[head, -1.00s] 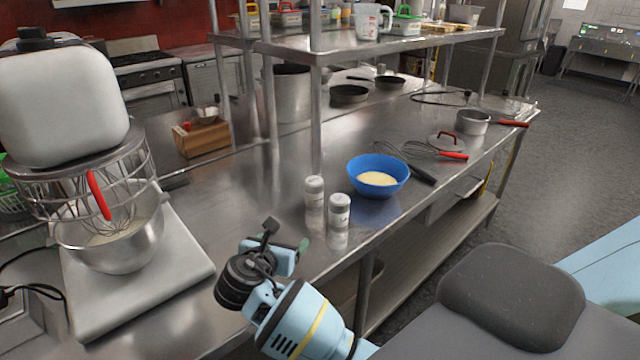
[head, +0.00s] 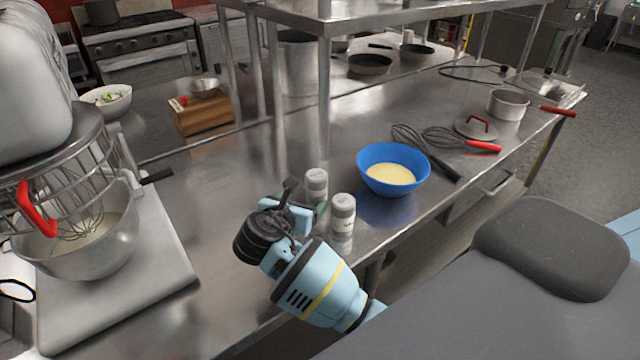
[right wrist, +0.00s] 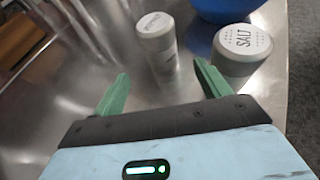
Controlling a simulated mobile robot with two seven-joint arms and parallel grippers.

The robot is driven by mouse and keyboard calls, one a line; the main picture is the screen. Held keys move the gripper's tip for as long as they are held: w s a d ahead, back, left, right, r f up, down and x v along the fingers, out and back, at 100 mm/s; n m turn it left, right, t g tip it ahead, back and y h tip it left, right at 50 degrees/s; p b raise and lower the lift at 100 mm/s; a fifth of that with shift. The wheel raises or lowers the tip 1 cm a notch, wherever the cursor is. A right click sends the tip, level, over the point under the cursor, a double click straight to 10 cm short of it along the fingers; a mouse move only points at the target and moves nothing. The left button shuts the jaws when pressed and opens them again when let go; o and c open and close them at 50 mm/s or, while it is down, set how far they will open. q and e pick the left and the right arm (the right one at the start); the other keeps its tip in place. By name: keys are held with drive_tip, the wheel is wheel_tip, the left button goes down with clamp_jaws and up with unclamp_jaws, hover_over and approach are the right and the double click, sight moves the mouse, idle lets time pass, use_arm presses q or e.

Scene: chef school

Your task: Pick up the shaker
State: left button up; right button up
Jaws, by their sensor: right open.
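Two shakers with grey tops stand upright on the steel counter. The front one (head: 342,218) reads "SALT" on its lid in the right wrist view (right wrist: 241,50). The other (head: 316,187) stands behind and to its left, and in the right wrist view (right wrist: 158,48) its lid lettering is too blurred to read. My right gripper (head: 306,200) is open and empty, just left of the shakers. In the right wrist view its green fingers (right wrist: 163,85) point toward the back shaker, which stands beyond and between the tips. The salt shaker is outside the right fingertip. My left gripper is not in view.
A blue bowl (head: 392,170) with pale yellow contents stands right of the shakers. Whisks (head: 425,150) lie behind it. A mixer with a steel bowl (head: 85,245) fills the left. A shelf post (head: 324,100) rises behind the shakers. Bare counter lies left of the gripper.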

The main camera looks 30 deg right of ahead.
sight(312, 193)
drive_tip(key=shift+r+x, duration=0.1)
drive_tip(key=shift+x, duration=1.85)
drive_tip(key=shift+r+x, duration=0.15)
drive_tip(key=shift+x, duration=1.8)
drive_tip(key=shift+d, duration=0.1)
drive_tip(key=c, duration=1.2)
drive_tip(key=shift+o, duration=0.2)
wheel_tip(312, 193, up, 10)
drive_tip(key=shift+r, duration=0.1)
